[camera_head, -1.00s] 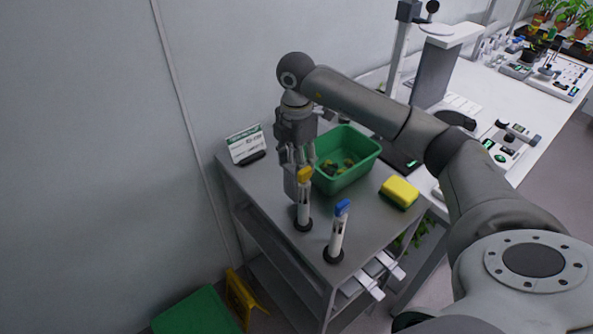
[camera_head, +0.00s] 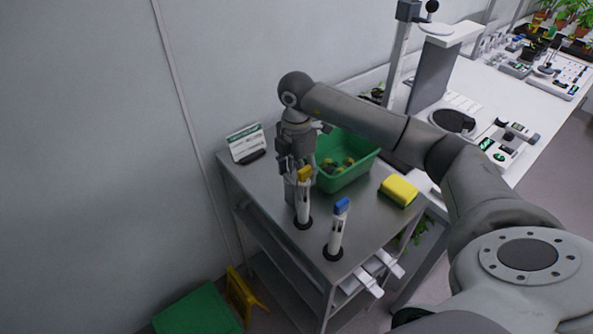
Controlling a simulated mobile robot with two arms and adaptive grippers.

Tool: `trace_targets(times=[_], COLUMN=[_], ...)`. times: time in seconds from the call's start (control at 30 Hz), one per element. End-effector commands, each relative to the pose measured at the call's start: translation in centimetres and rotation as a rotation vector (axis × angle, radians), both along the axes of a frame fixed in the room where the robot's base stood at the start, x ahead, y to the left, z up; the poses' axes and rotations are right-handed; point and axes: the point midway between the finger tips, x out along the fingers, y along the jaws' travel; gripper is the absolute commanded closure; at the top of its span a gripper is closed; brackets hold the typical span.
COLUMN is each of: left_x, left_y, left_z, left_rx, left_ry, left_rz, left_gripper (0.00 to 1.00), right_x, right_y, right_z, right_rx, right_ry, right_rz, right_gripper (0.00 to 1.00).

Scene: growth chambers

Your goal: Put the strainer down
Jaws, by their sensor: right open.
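My right gripper (camera_head: 291,187) is low over the left part of the grey cart top (camera_head: 272,182), its fingers pointing down. It is open, but its fingertips are partly hidden behind a white bottle with a yellow top (camera_head: 303,204). I cannot make out the strainer clearly; any part of it at the fingers blends with the grey metal and is hidden by the bottle. A green tub (camera_head: 349,176) with small dark and yellow pieces in it stands just right of the gripper. My left gripper is out of view.
A blue-topped bottle (camera_head: 338,230) stands at the cart's front. A yellow sponge (camera_head: 399,190) lies at the right edge, and a sign (camera_head: 246,144) stands at the back left. The cart top is bare between the tub and the blue-topped bottle.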

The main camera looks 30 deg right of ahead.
Motion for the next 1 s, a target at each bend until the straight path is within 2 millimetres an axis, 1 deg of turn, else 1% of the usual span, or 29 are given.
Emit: trace_targets(times=[0.13, 0.17, 0.27, 0.5, 0.63, 0.7, 0.83, 1.0], left_x=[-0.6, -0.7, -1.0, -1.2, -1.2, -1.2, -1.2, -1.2], left_y=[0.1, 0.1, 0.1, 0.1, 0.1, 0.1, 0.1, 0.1], left_z=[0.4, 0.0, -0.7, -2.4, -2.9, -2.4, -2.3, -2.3], left_rx=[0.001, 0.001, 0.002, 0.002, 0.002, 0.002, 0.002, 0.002], left_ry=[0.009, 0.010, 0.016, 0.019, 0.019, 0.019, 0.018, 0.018], left_rz=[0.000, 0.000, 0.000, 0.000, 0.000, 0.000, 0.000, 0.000], left_gripper=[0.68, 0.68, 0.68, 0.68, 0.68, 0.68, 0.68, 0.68], right_x=[0.0, 0.1, 0.2, 0.2, 0.1, 0.1, 0.1, 0.0], right_y=[0.0, 0.0, 0.0, 0.0, 0.1, 0.0, 0.0, 0.0], right_z=[0.6, 0.7, 2.1, 7.5, 10.1, 11.1, 12.0, 12.4], right_rx=[0.000, 0.000, 0.000, 0.002, 0.001, -0.001, -0.001, 0.000], right_ry=[-0.001, -0.002, -0.006, -0.008, -0.005, -0.003, -0.002, 0.000], right_rz=[0.000, 0.000, -0.001, 0.000, 0.000, 0.000, 0.000, -0.001], right_gripper=[0.45, 0.45, 0.45, 0.45, 0.45, 0.45, 0.45, 0.45])
